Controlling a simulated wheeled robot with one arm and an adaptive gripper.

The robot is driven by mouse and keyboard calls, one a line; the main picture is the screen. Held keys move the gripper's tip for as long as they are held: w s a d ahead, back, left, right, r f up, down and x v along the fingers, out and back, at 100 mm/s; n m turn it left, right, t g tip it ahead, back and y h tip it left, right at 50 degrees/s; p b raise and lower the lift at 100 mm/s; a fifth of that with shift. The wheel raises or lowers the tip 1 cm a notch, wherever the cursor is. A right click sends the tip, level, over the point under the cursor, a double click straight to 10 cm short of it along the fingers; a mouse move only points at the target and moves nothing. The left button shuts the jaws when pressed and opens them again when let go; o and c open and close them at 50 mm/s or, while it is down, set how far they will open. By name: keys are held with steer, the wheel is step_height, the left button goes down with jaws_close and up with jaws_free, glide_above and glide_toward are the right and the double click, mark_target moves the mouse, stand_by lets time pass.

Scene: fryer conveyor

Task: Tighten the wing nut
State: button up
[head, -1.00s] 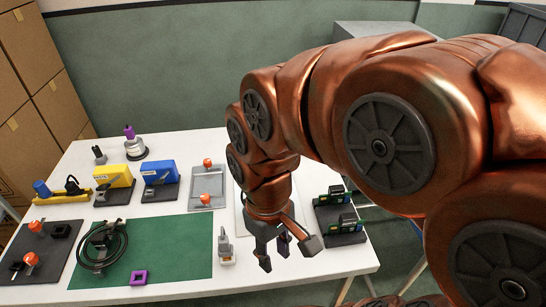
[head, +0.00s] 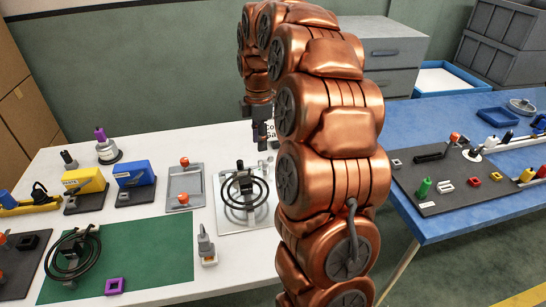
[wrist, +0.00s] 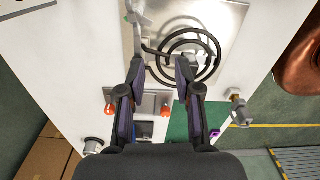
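I cannot make out a wing nut for certain in either view. A steel plate (head: 222,218) carries a black coil (head: 258,190) and an upright fitting (head: 240,180); the wrist view also shows the plate (wrist: 225,20) and coil (wrist: 213,45). A small grey fixture (head: 207,247) stands in front of the plate, beside the green mat. It appears at the right in the wrist view (wrist: 237,108). My gripper (head: 262,138) is above the table's back part, near the plate. In the wrist view my gripper (wrist: 163,72) is open and empty, its fingers apart.
A tray (head: 184,190) with orange knobs, a blue box (head: 133,173) and a yellow box (head: 84,180) stand left of the plate. A green mat (head: 150,255) lies in front. At the right, a blue table (head: 420,115) holds a dark board (head: 430,200) with several small parts.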

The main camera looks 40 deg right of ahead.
steer(key=n, duration=0.2)
glide_toward(267, 163)
steer(key=d, duration=0.2)
steer(key=shift+w+d+f, duration=0.15)
steer(key=shift+d, duration=0.1)
step_height(267, 163, down, 7)
steer(key=shift+r+p, duration=0.15)
steer(key=shift+p, duration=0.15)
steer(key=shift+f, duration=0.5)
steer(key=shift+c, duration=0.2)
jaws_close()
